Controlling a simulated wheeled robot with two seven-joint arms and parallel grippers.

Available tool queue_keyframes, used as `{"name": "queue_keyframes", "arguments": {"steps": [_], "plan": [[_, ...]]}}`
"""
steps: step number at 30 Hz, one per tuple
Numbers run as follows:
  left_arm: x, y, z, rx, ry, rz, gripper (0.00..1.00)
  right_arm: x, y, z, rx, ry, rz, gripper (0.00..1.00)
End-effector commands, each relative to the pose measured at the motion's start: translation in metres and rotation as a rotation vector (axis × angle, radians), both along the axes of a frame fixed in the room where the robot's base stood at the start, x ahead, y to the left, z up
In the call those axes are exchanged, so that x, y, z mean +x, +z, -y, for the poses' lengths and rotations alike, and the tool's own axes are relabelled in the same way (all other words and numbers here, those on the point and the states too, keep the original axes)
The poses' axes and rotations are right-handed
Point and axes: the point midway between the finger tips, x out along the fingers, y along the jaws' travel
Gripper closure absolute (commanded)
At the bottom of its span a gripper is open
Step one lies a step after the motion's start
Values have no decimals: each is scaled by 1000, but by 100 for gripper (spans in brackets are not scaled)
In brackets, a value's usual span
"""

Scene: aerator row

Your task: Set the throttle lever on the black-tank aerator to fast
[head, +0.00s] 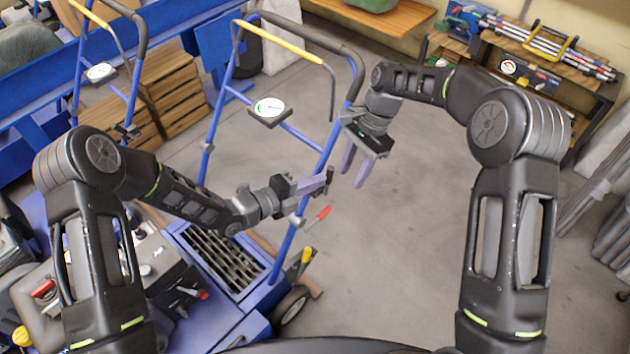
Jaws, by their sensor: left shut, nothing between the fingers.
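The near aerator has a blue tubular handle frame (330,150) with a yellow grip bar. A lever with a red tip (323,212) sticks out at the frame's right post. A lever with a yellow tip (305,257) is lower on that post. A dark, tank-like part (168,272) sits on its engine; I cannot be sure it is the tank. My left gripper (329,178) is shut and empty, beside the right post and just above the red-tipped lever; contact cannot be told. My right gripper (353,178) is open and empty, right of the post. The throttle's marks are not readable.
A round gauge (268,108) is mounted on the near frame. A second blue aerator handle (107,45) with its gauge stands at the left. Wooden crates (180,100) are behind. A tool bench (540,70) is at the back right. The grey floor (410,250) at the right is clear.

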Motion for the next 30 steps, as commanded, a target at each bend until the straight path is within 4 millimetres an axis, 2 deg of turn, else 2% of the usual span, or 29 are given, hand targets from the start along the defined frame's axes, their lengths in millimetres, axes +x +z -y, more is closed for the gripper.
{"name": "queue_keyframes", "arguments": {"steps": [1,4,6,9,12,15,18,21,24,30], "plan": [[0,0,0,0,0,0,100,-13,-31,-7,27,58,17,60],[0,0,0,0,0,0,100,-40,-84,-19,79,181,90,60],[0,0,0,0,0,0,100,-66,-119,-27,112,267,145,60],[0,0,0,0,0,0,100,-108,-158,-36,147,384,226,60],[0,0,0,0,0,0,100,-154,-186,-43,169,499,306,60],[0,0,0,0,0,0,100,-199,-202,-48,176,600,379,60],[0,0,0,0,0,0,100,-234,-207,-49,173,684,437,60],[0,0,0,0,0,0,100,-258,-207,-49,166,744,477,60],[0,0,0,0,0,0,100,-271,-205,-49,160,779,500,60],[0,0,0,0,0,0,100,-276,-205,-49,156,794,512,60]]}}
